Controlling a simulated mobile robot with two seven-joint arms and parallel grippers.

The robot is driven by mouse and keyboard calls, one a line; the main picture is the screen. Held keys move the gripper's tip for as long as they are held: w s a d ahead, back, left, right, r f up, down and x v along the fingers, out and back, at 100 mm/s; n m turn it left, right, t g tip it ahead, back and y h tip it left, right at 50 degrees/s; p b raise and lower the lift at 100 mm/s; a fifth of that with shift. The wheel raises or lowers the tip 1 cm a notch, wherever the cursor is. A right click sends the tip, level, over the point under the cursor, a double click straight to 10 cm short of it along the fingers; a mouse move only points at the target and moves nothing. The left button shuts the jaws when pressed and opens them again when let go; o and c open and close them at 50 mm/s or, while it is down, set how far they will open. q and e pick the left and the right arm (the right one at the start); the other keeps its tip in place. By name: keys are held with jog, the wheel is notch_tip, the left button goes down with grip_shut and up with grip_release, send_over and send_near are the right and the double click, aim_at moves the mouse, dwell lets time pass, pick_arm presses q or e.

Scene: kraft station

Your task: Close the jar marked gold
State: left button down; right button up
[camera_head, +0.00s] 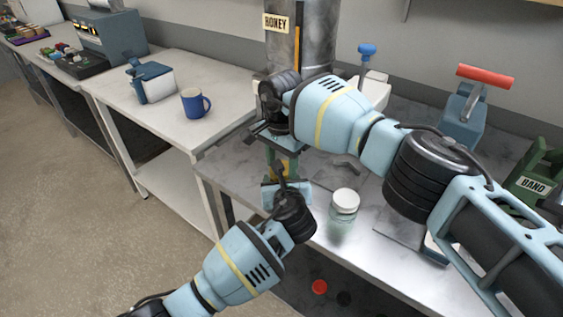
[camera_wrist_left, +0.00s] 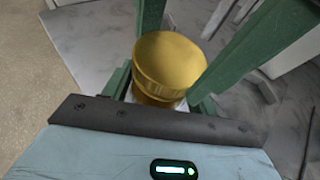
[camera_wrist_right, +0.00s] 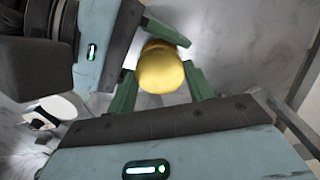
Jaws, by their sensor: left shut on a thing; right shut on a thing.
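A gold lid (camera_wrist_left: 168,62) sits on or just over the gold-coloured jar (camera_wrist_left: 158,97); I cannot tell whether it is seated. The lid also shows in the right wrist view (camera_wrist_right: 160,68). My left gripper (camera_head: 284,182) comes from below in the head view and is shut on the jar, which its fingers and my arms mostly hide. My right gripper (camera_head: 281,157) reaches down from above, its green fingers on both sides of the gold lid, shut on it. The two grippers are close together at the bench's front left edge.
A glass jar with a white lid (camera_head: 344,203) stands right of my left gripper. The HONEY cylinder (camera_head: 300,45) is behind. A blue mug (camera_head: 195,103) stands on the left table.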

jog(key=m, duration=0.4)
jog(key=shift+a, duration=0.1)
jog(key=o, duration=1.1)
jog(key=shift+c, duration=0.2)
jog(key=shift+r, duration=2.3)
jog(key=shift+c, duration=0.4)
